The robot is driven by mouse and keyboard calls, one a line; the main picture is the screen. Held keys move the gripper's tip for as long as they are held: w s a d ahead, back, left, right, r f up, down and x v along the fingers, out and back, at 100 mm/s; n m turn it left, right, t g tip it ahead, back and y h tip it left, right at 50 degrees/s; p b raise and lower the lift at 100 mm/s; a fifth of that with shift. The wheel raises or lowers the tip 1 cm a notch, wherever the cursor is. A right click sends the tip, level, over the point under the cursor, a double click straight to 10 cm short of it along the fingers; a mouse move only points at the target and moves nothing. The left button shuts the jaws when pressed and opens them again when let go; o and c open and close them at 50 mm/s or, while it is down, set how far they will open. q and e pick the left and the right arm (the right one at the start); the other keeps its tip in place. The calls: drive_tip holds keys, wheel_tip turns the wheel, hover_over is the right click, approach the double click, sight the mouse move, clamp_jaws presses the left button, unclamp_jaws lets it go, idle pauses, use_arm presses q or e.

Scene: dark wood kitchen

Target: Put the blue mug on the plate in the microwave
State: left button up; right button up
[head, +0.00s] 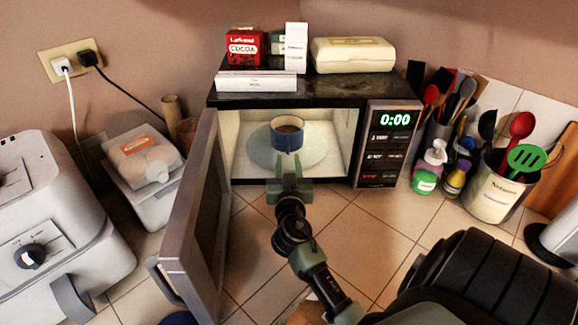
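The blue mug (287,136) stands upright inside the open microwave (340,150), with something brown in it. It appears to rest on the pale round plate (318,150). My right gripper (284,163) is at the microwave's front opening, just in front of and below the mug in the picture. Its two fingers are spread and point toward the mug, with nothing seen between them. Whether a fingertip touches the plate or mug is hard to tell. My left gripper is not in view.
The microwave door (203,215) stands open on the left, close to my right arm. Cocoa (245,48) and other boxes sit on top. Bottles (430,168) and a utensil crock (492,190) stand right; an air fryer (50,220) stands left. Tiles in front are partly clear.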

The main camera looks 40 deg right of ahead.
drive_tip(key=b+v, duration=0.1)
drive_tip(key=v, duration=0.3)
drive_tip(key=shift+s+a, duration=0.2)
drive_tip(key=shift+s, duration=0.1)
